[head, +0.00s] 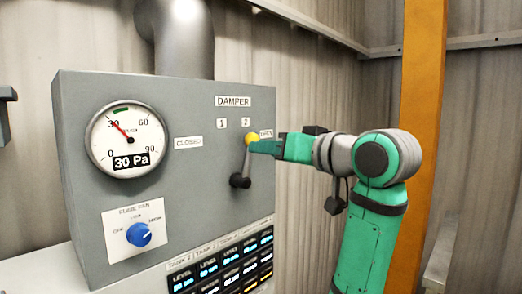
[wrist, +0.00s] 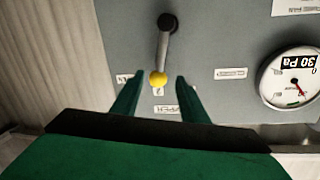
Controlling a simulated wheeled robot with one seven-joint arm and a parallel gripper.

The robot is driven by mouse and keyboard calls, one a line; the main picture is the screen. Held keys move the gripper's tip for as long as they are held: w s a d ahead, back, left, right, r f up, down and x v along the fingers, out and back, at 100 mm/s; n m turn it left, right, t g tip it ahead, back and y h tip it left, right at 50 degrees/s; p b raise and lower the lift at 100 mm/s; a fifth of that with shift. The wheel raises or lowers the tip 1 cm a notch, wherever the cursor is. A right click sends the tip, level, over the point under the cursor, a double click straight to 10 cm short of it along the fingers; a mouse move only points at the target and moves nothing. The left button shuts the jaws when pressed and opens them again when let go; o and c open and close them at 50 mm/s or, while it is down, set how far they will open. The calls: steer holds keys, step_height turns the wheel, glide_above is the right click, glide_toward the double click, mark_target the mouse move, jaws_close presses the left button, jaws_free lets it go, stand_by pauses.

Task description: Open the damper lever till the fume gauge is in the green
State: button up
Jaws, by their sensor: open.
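The damper lever (head: 246,163) has a dark pivot and a yellow knob (head: 251,138). It points up and slightly right, near mark 2, with the OPEN label (head: 266,133) just right of the knob. In the wrist view the lever (wrist: 163,48) ends in the knob (wrist: 158,78), close to the 2 label. My gripper (head: 262,146) is open at the knob. In the wrist view its fingers (wrist: 159,80) stand either side of the knob, with gaps showing. The fume gauge (head: 128,140) reads 30 Pa, its red needle left of the green band (head: 121,110).
The grey panel box (head: 200,120) also carries a blue fan knob (head: 139,234) at lower left. A tank display panel (head: 222,264) sits below. A duct (head: 184,40) rises from the top. An orange post (head: 418,100) stands behind my arm.

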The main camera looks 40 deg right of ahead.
steer(key=s, duration=0.5)
steer(key=shift+r, duration=0.25)
steer(key=shift+w, duration=0.15)
